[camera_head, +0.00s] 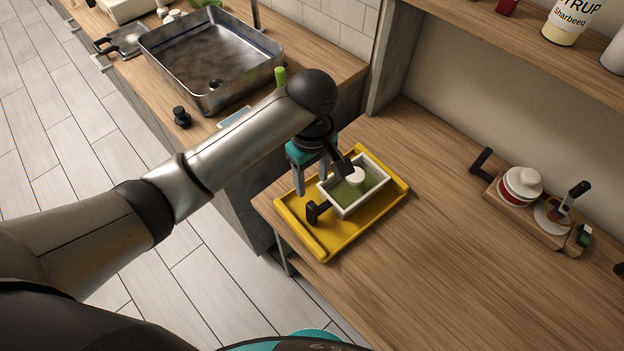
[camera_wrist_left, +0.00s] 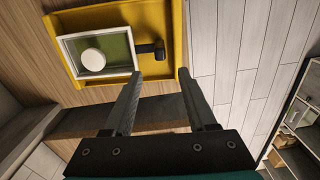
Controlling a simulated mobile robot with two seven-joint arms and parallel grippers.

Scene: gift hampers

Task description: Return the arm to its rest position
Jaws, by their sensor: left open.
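My left arm (camera_head: 190,180) reaches in from the left in the head view. My left gripper (camera_head: 312,188) is over the back-left edge of a yellow tray (camera_head: 327,245). Its fingers also show in the left wrist view (camera_wrist_left: 160,88), spread apart with nothing between them. A white-framed box with a green inside (camera_head: 371,190) rests on the tray, with a round white piece (camera_head: 356,176) in it and a black handle (camera_head: 317,211) at its side. The wrist view shows the tray (camera_wrist_left: 181,45) and box (camera_wrist_left: 118,47) beyond the fingertips. My right gripper is not in view.
The tray sits at the left end of a wooden counter (camera_head: 440,240). A metal sink (camera_head: 215,60) stands on another counter at the back left. A wooden holder (camera_head: 545,223) with a white-lidded jar (camera_head: 523,183) is at the right. A shelf (camera_head: 520,45) hangs above. Mid-counter is clear.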

